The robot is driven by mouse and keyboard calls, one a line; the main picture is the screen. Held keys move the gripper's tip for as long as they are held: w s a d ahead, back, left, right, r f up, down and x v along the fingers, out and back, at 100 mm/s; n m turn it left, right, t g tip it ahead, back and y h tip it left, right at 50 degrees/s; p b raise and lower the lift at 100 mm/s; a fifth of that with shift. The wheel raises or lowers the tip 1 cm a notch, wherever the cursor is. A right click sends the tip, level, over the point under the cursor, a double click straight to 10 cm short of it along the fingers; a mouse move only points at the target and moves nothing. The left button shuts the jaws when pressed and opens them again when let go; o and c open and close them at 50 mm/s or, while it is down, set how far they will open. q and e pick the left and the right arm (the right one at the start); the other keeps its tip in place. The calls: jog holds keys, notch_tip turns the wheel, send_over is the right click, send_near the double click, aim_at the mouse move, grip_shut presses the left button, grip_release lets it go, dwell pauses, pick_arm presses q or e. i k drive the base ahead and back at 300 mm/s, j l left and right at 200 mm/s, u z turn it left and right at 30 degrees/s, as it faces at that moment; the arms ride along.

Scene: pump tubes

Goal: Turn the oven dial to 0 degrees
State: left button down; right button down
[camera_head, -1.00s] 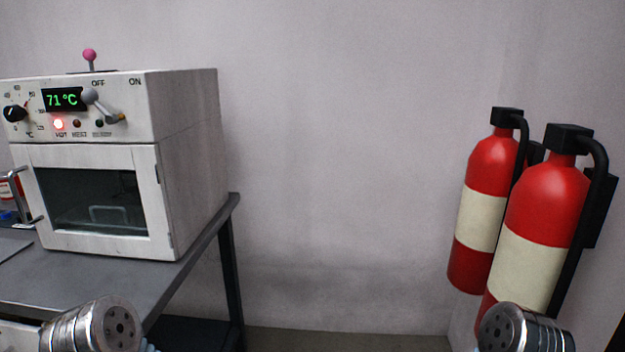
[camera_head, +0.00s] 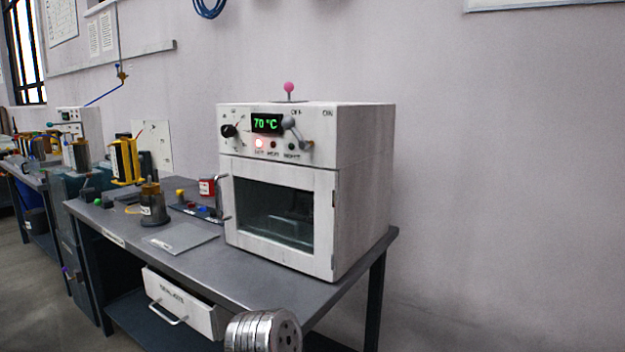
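The white oven (camera_head: 345,180) stands on the right end of a grey table. Its black dial (camera_head: 229,131) is at the left of the front panel, beside a green display (camera_head: 267,123) that reads 70 °C. A red lamp (camera_head: 259,143) glows below the display. A grey-knobbed lever (camera_head: 296,134) sits to the right of the display, under the OFF and ON labels. The oven door is closed. A metal round part of my arm shows at the bottom middle, well below the oven. Neither gripper's fingers are in view, and nothing touches the dial.
The grey table (camera_head: 320,285) has an open drawer (camera_head: 183,304) at its front. A flat plate (camera_head: 180,238), a dark cylindrical device (camera_head: 152,206) and small coloured parts lie left of the oven. More benches with equipment stand at the far left. The wall right of the oven is bare.

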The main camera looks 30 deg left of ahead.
aim_at(228, 130)
jog(key=u, duration=1.5)
jog(key=i+j+z, duration=0.15)
jog(key=j+z, duration=0.15)
jog(key=j, duration=0.1)
